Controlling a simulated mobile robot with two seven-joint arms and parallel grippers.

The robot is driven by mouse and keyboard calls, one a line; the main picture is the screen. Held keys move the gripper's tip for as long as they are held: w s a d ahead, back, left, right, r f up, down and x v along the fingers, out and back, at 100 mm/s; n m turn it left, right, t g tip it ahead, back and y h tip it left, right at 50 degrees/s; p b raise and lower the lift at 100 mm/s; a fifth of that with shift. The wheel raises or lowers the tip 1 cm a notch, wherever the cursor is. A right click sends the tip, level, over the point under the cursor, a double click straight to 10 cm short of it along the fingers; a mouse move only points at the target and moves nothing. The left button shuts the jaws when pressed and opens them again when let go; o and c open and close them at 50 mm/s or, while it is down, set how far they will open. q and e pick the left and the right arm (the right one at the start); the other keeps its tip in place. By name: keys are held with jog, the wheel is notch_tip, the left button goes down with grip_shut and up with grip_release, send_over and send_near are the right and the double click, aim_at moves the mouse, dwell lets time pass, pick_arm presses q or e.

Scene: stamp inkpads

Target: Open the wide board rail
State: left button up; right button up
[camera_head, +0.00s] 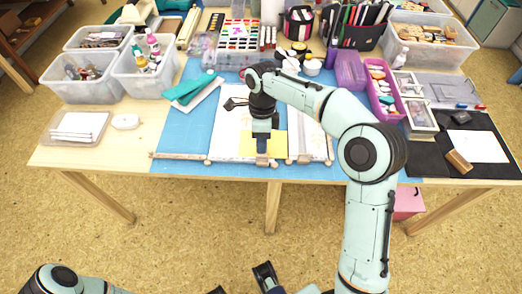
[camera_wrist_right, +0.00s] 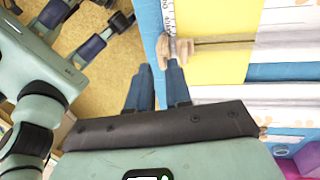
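A wide white board (camera_head: 228,125) lies on the blue mat, with a pale wooden rail (camera_head: 233,161) along its front edge. A yellow sheet (camera_head: 279,143) lies at its right part. My right gripper (camera_head: 262,160) points down at the front edge, over the rail. In the right wrist view, its fingers (camera_wrist_right: 158,70) are slightly apart with nothing seen between them, close to a wooden end piece (camera_wrist_right: 181,48). I cannot tell whether they touch it. My left gripper (camera_head: 242,281) is low in front of the table, fingers apart; it also shows in the wrist view (camera_wrist_right: 108,32).
A narrower board (camera_head: 312,139) lies to the right. A teal case (camera_head: 190,90) lies behind left. Clear bins (camera_head: 82,85), a purple tray (camera_head: 383,92) and a black mat (camera_head: 418,151) surround the blue mat (camera_head: 179,130). The floor in front is open.

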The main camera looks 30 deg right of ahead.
aim_at(261, 160)
jog(key=shift+s+a+f, duration=0.1)
jog(key=shift+s+f, duration=0.05)
jog(key=shift+f, duration=0.65)
jog(key=shift+s+a+f, duration=0.1)
jog(key=shift+f, duration=0.7)
grip_shut()
